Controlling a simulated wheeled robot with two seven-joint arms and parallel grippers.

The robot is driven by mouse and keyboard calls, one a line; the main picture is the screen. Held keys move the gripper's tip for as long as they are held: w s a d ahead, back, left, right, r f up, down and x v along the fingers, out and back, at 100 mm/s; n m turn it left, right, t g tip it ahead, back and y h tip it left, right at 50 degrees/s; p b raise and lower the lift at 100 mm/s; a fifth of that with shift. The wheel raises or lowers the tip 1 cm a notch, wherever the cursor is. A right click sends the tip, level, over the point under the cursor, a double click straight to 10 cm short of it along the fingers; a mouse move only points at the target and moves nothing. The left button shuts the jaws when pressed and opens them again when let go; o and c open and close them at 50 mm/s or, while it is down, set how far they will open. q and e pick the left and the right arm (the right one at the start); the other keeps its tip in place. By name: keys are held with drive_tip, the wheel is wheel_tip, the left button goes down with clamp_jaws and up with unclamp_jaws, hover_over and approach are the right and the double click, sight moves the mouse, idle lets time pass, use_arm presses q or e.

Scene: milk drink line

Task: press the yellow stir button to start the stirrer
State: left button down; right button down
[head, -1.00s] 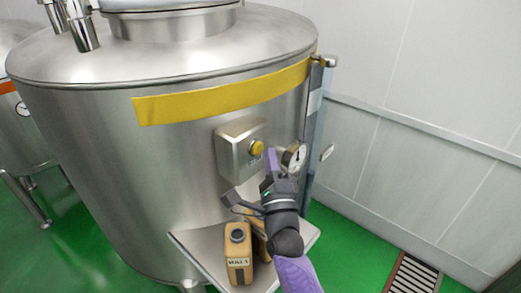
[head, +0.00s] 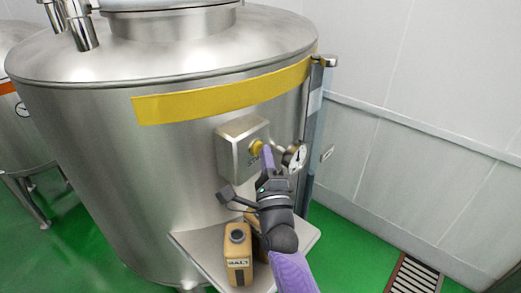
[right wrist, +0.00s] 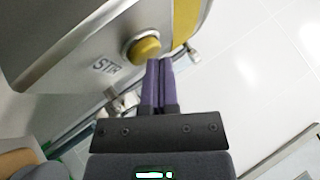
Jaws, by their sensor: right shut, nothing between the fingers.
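The yellow stir button (head: 256,147) sticks out from the front of a steel control box (head: 232,156) on the tank's side. In the right wrist view the button (right wrist: 147,48) sits above a label whose letters start "STI". My right gripper (head: 266,151) is shut and empty, with its purple fingertips at the button's right edge. In the right wrist view the fingertips (right wrist: 159,63) lie just below the button's rim and overlap it slightly. I cannot tell whether they touch it. My left gripper is not in view.
The large steel tank (head: 130,165) carries a yellow band (head: 220,95). A dial gauge (head: 296,157) is close to the right of my gripper. Below, a shelf (head: 196,243) holds a tan malt carton (head: 238,258) and another partly hidden carton. White walls stand at right.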

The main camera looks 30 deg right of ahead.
drive_tip(key=shift+w, duration=0.15)
drive_tip(key=shift+s+d+p, duration=0.3)
drive_tip(key=shift+s+p, duration=0.05)
drive_tip(key=shift+s, duration=0.5)
drive_tip(key=s+d+p, duration=0.2)
drive_tip(key=s, duration=0.3)
drive_tip(key=shift+s+d, duration=0.15)
drive_tip(key=shift+s, duration=0.15)
